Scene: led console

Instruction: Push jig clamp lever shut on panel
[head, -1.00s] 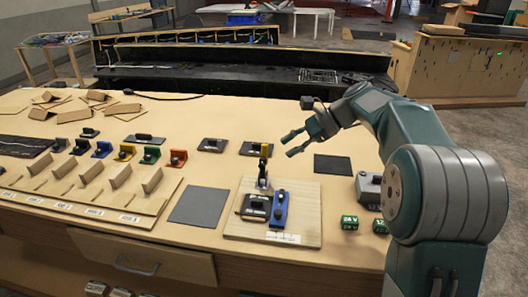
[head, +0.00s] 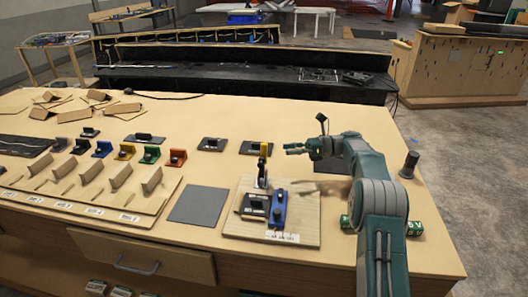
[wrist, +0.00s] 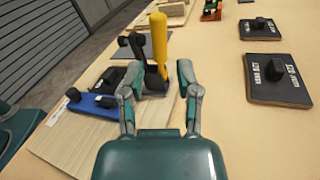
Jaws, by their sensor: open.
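The jig board (head: 235,228) is pale wood at the middle front of the bench. Its clamp has a lever with a yellow handle (head: 263,150) standing upright; the handle also shows in the wrist view (wrist: 159,38). A dark panel (head: 254,206) and a blue piece (head: 278,212) lie on the board in front of the clamp. My gripper (head: 293,149) is low over the bench, right of the handle. In the wrist view my gripper (wrist: 150,74) is open and empty, with the handle ahead between its two fingers. I cannot tell whether they touch.
Black plates with knobs (wrist: 278,78) lie behind the jig. A grey mat (head: 200,206) is left of it, and a wooden rack with coloured pieces (head: 125,152) further left.

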